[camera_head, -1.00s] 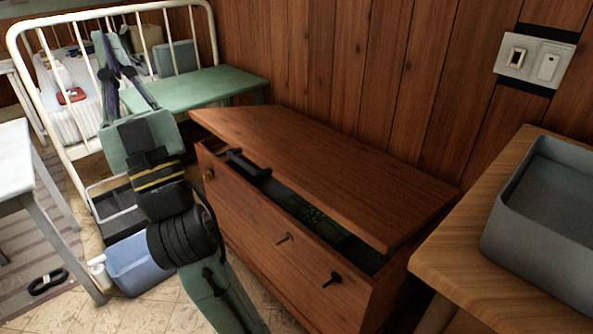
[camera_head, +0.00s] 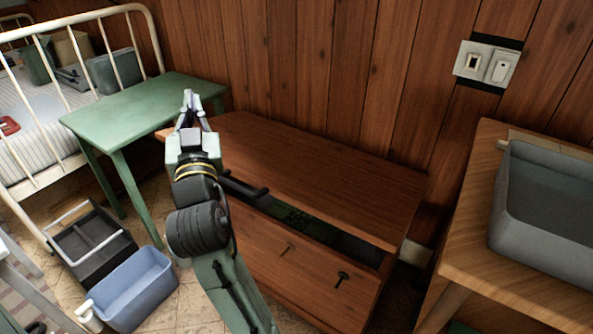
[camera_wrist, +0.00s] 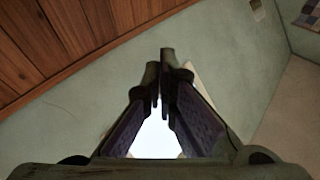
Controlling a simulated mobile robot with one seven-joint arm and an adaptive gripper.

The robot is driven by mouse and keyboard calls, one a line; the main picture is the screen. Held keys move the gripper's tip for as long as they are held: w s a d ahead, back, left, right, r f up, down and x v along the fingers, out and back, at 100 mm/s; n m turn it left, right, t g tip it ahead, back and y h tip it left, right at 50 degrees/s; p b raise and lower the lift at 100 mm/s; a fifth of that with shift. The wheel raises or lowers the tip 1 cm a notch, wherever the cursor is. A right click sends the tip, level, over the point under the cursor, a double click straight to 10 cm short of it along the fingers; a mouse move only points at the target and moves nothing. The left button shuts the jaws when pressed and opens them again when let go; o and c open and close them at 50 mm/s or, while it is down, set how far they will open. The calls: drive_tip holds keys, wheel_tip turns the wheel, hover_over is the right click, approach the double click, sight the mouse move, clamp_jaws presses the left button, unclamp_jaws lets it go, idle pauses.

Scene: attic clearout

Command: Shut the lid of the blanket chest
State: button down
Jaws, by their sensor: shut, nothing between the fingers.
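The blanket chest (camera_head: 300,270) is a reddish-brown wooden box against the plank wall. Its lid (camera_head: 320,175) is partly lowered, with a dark gap along the front edge. Something green shows inside the gap, and a black handle-like bar (camera_head: 243,188) lies at its left part. My gripper (camera_head: 188,98) is upright in front of the chest's left end, above lid height in the picture. I cannot tell whether it touches the lid. In the wrist view my gripper (camera_wrist: 165,62) is shut and empty, facing upper walls; no chest shows there.
A green table (camera_head: 145,100) and a white-framed bed (camera_head: 150,40) stand left. A blue bin (camera_head: 135,290) and black crate (camera_head: 92,240) are on the floor at lower left. A wooden table (camera_head: 475,210) with a grey tub (camera_head: 545,200) stands close on the right.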

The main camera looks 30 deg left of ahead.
drive_tip(key=w+d+f+m+h+p, duration=0.4)
drive_tip(key=w+d+f+m+h, duration=0.15)
drive_tip(key=f+h, duration=0.35)
drive_tip(key=m+g+h+p, duration=0.4)
drive_tip(key=h+p, duration=0.1)
drive_tip(key=h, duration=0.1)
hover_over(297, 203)
drive_tip(key=w, duration=0.1)
drive_tip(key=shift+n, duration=0.25)
wheel_tip(297, 203, down, 13)
drive_tip(key=shift+w+r, duration=0.1)
drive_tip(key=f, duration=0.1)
drive_tip(key=s+f, duration=0.1)
drive_tip(key=shift+f, duration=0.35)
drive_tip(key=shift+s+f, duration=0.1)
drive_tip(key=shift+f, duration=0.6)
